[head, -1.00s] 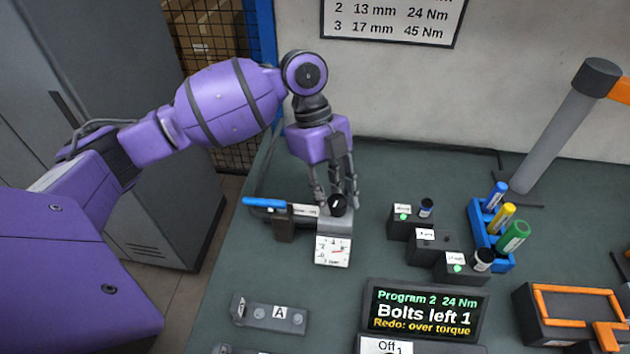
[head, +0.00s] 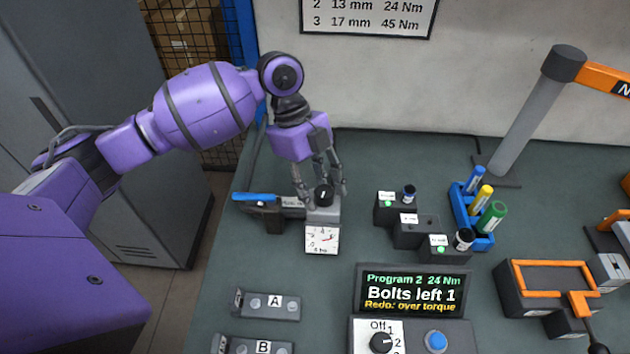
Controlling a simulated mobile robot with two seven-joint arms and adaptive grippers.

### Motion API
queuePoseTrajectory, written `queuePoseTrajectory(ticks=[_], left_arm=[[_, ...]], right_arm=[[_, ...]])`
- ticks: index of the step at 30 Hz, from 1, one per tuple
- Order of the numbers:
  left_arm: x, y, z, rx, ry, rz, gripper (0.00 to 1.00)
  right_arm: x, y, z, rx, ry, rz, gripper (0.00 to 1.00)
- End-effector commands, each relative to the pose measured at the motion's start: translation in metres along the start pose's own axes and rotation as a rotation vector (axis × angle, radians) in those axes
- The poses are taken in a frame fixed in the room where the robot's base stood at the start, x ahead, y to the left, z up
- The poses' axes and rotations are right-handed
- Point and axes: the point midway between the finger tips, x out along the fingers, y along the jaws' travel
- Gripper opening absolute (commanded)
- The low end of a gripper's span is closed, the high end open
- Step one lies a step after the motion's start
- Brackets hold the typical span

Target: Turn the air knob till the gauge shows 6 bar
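The black air knob (head: 324,196) stands on a small grey block at the back left of the bench. The white gauge (head: 322,239) is on the front of that block; it has a red needle pointing roughly right, but its figures are too small to read surely. My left gripper (head: 322,191) points down over the knob. Its fingers are spread on both sides of the knob, with gaps showing, so it is open around it. My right gripper is not in view.
Black socket blocks (head: 415,231) and a blue marker rack (head: 465,212) stand to the right. A display (head: 413,292) and plates A (head: 268,304) and B (head: 255,346) are in front.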

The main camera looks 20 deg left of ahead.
Motion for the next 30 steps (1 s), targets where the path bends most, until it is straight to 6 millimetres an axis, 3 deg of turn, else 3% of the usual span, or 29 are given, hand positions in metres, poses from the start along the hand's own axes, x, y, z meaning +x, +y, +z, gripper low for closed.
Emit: queuePoseTrajectory(ticks=[8,21,30], left_arm=[[-0.01,-0.002,0.0,0.0,-0.003,-0.007,0.41],[-0.096,-0.001,0.0,0.001,-0.003,-0.007,0.41],[-0.122,0.0,-0.001,0.002,-0.001,-0.004,0.41]], right_arm=[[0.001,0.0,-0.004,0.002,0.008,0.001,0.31],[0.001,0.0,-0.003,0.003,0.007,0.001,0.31],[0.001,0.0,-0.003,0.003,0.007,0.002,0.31]])
